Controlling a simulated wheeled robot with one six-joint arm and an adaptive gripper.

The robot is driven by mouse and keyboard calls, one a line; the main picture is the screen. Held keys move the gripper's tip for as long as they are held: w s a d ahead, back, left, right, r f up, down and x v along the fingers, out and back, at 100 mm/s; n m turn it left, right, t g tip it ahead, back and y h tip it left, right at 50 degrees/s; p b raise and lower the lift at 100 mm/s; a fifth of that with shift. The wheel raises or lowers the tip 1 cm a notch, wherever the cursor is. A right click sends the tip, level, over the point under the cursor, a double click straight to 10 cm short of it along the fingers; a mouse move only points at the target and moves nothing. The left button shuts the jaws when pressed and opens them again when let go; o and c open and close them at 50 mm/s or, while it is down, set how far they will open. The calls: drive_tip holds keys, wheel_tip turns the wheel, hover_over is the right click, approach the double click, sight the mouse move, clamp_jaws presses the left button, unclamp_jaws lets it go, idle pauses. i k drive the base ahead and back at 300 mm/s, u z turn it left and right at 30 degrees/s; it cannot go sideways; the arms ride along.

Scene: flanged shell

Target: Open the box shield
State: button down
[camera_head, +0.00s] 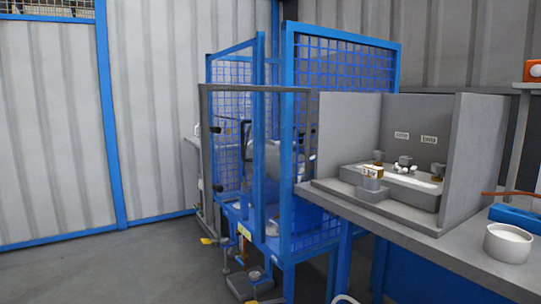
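A blue mesh enclosure (343,52) stands on a blue frame in the middle of the view. A grey-framed panel (204,150), seemingly see-through, stands upright across its front left side. Small dark fittings (217,187) sit by its left post. The panel looks closed, but I cannot tell for sure. A pale, rounded object (290,150) shows through the enclosure, partly hidden by bars and mesh. No label marks the box shield; this enclosure with its panel seems to match it. My gripper is not in view.
A workbench (432,252) at right bears grey partitions (472,165), a grey block (415,190) with small parts, a white cup (508,243) and a blue object (515,214). A low metal fixture (252,285) stands before the enclosure. The floor (110,270) at left is clear.

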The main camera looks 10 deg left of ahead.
sight(205, 131)
drive_tip(key=k, duration=0.85)
drive_tip(key=u, duration=0.75)
drive_tip(key=i, duration=0.5)
